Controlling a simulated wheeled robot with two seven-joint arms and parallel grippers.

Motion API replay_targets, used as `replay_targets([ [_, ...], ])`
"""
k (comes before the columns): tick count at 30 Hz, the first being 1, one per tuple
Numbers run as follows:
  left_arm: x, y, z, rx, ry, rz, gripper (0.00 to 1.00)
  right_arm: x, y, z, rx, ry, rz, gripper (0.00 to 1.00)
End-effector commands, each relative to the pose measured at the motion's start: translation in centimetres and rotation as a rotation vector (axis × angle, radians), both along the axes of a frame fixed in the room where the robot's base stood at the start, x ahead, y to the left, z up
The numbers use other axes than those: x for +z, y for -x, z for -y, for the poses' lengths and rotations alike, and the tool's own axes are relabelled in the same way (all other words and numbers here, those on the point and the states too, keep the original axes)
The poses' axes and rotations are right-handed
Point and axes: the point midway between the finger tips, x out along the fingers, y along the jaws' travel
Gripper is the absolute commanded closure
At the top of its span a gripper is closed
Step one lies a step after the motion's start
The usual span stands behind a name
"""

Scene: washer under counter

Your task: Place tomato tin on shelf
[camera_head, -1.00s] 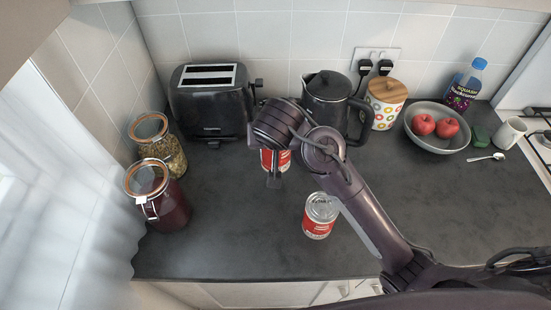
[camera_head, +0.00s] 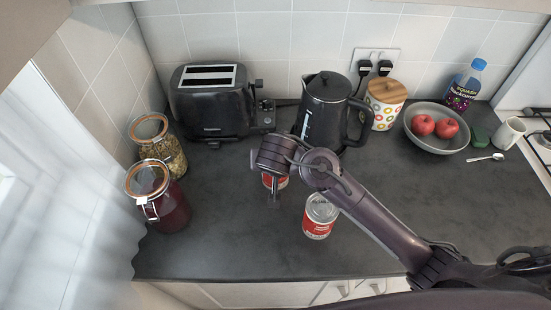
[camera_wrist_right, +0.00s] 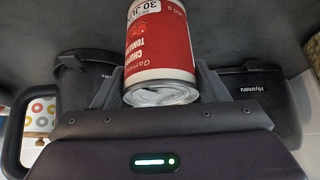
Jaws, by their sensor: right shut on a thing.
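My right gripper (camera_head: 274,188) comes in from the right in the head view, over the middle of the counter. It is shut on a red tomato tin (camera_head: 268,181), mostly hidden behind my wrist. In the right wrist view the held tin (camera_wrist_right: 160,45), with a red and white label, sits between the two fingers (camera_wrist_right: 160,88). I cannot tell how high it is above the counter. A second red tin (camera_head: 319,220) stands upright on the counter beside my forearm. My left gripper and the shelf are not in view.
A black toaster (camera_head: 209,105) and black kettle (camera_head: 322,110) stand at the back. Two glass jars (camera_head: 170,210) are at the left. A lidded pot (camera_head: 385,104), a bowl (camera_head: 436,142) with apples and a bottle (camera_head: 463,88) are at the right. The front-left counter (camera_head: 225,245) is clear.

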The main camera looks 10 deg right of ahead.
Motion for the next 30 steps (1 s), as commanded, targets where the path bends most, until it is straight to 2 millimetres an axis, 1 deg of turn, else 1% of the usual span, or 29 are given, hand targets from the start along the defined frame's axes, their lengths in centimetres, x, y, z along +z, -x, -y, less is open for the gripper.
replay_targets([
  [1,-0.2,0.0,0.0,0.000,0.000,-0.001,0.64,-0.2,-0.1,0.0,0.000,-0.001,0.002,0.71],
  [2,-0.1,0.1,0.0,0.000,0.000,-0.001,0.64,-0.2,0.0,0.0,-0.001,0.001,0.000,0.29],
  [6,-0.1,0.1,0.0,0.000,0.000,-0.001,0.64,-0.1,0.0,0.0,-0.001,0.001,0.000,0.11],
  [14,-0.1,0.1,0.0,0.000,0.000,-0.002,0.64,-0.1,0.0,0.0,-0.001,0.001,0.000,0.11],
  [17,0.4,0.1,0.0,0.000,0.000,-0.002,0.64,0.6,0.0,0.0,0.000,0.000,0.000,0.11],
  [19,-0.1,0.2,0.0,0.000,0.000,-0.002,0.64,0.9,0.5,-0.3,0.002,-0.003,0.001,0.11],
  [23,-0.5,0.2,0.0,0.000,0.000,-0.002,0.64,3.0,1.8,-0.5,0.002,-0.006,0.002,0.11],
  [30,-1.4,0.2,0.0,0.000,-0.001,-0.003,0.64,7.4,4.5,-1.0,0.001,-0.005,0.004,0.11],
])
